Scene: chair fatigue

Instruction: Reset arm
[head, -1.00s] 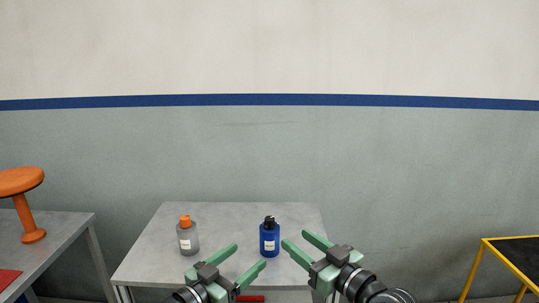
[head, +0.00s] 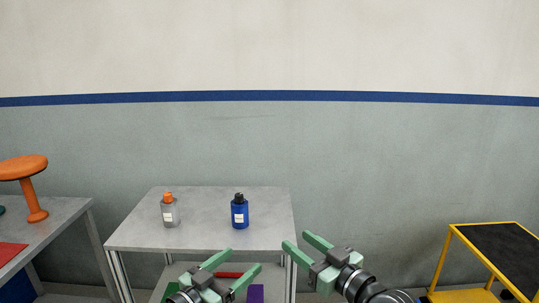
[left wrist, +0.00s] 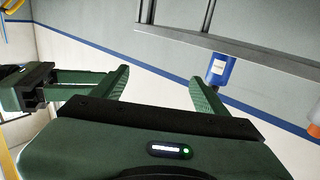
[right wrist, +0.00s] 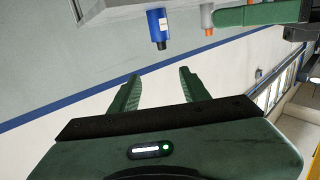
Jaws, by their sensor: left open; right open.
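My left gripper (head: 238,272) is open and empty in the head view, in front of the grey table at its near side. My right gripper (head: 298,244) is open and empty, to the right of it, near the table's front right corner. Both grippers point forward and slightly inward. In the left wrist view, the left fingers (left wrist: 158,88) are spread with nothing between them. In the right wrist view, the right fingers (right wrist: 158,88) are spread and empty too.
A grey table (head: 200,240) holds a grey bottle with an orange cap (head: 169,212) and a blue bottle (head: 240,214). A purple item (head: 255,293) shows below. An orange stool-like object (head: 32,180) stands on the left table (head: 62,212). A yellow-framed black platform (head: 495,250) is at right.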

